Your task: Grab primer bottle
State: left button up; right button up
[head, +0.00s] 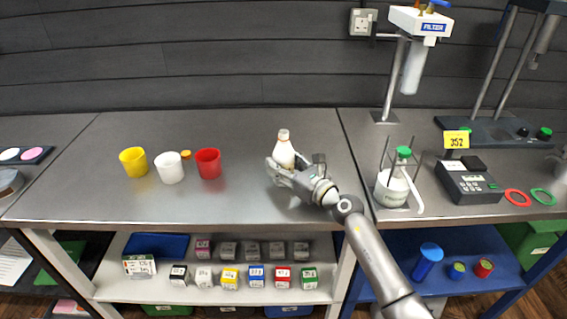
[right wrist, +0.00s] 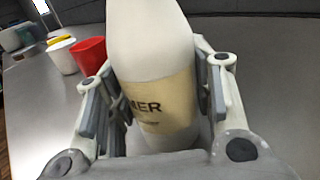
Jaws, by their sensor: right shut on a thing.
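The primer bottle (head: 284,152) is white with a pale cap and stands upright on the grey worktop in the head view. In the right wrist view the bottle (right wrist: 158,90) fills the middle, and its cream label shows the letters "MER". My right gripper (head: 283,170) is shut on the bottle, with a finger on either side of it (right wrist: 155,105). I cannot tell whether the bottle's base touches the worktop. My left gripper is in neither view.
Yellow (head: 134,162), white (head: 170,168) and red (head: 208,163) cups stand left of the bottle. A wash bottle (head: 392,188) in a wire holder and a grey device (head: 468,182) stand to the right. The worktop between the red cup and the bottle is clear.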

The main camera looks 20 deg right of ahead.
jog(key=shift+r, duration=0.15)
jog(key=shift+r, duration=0.1)
jog(key=shift+r+p, duration=0.4)
jog(key=shift+r, duration=0.4)
jog(key=s+a+r+p, duration=0.1)
jog(key=s+r+p, duration=0.2)
jog(key=s+r, duration=0.8)
jog(key=shift+s+a, duration=0.25)
jog(key=shift+s, duration=1.15)
jog(key=shift+s, duration=0.1)
